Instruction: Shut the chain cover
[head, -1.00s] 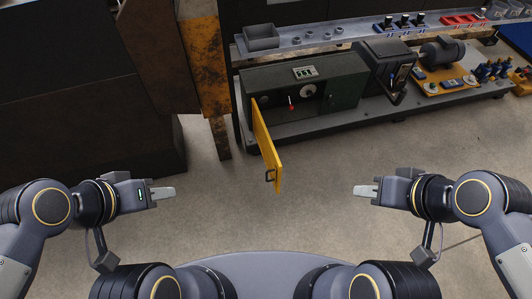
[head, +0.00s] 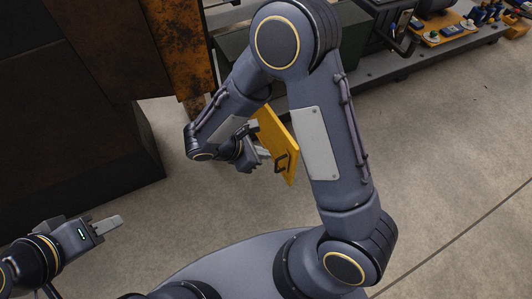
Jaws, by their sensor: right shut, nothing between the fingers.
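The yellow chain cover (head: 275,136) stands swung open from the dark green cabinet (head: 236,42), jutting toward me, with a black handle (head: 281,163) near its close end. My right arm reaches across the view and hides most of the cabinet and its opening. My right gripper (head: 262,153) is shut and empty, at the left side of the cover. I cannot tell whether its fingertips touch the cover. My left gripper (head: 108,225) is at lower left, well away from the cover; its fingers show edge-on, so I cannot tell if they are apart.
A rusty orange post (head: 186,62) and a large dark machine body (head: 75,110) stand left of the cabinet. A low grey bench (head: 415,62) runs to the upper right, with a yellow tray of parts (head: 445,36) on it. The floor at right is clear.

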